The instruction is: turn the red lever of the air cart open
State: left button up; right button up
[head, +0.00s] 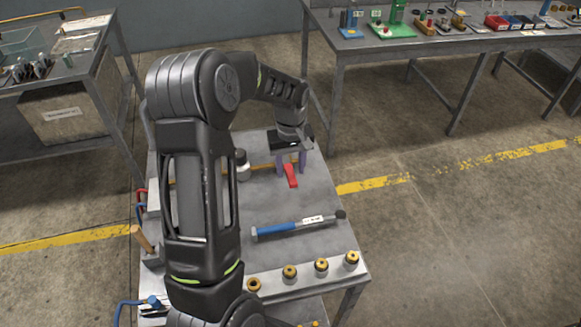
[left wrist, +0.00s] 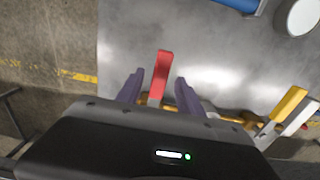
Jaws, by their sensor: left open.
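The red lever (head: 291,178) is on the brass pipe (head: 262,167) at the far part of the air cart's grey top (head: 320,190). It points toward the cart's near side, roughly across the pipe. My left gripper (head: 291,160) is over the lever with its purple fingers open. In the left wrist view, the red lever (left wrist: 162,72) lies between the two fingers of the open gripper (left wrist: 160,82), with a gap visible on each side. The lever's base is hidden behind the gripper body. My right gripper is not in view.
A blue-handled tool (head: 280,230) lies mid-cart. Several brass fittings (head: 289,271) line the near edge. A yellow lever (left wrist: 290,103) is right of the gripper in the wrist view. Workbenches stand at back left (head: 110,60) and back right (head: 350,45). Floor right of the cart is clear.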

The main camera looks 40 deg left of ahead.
pick_arm(q)
jog(key=shift+f, duration=0.55)
jog(key=shift+c, duration=0.2)
grip_shut()
dwell(0.9)
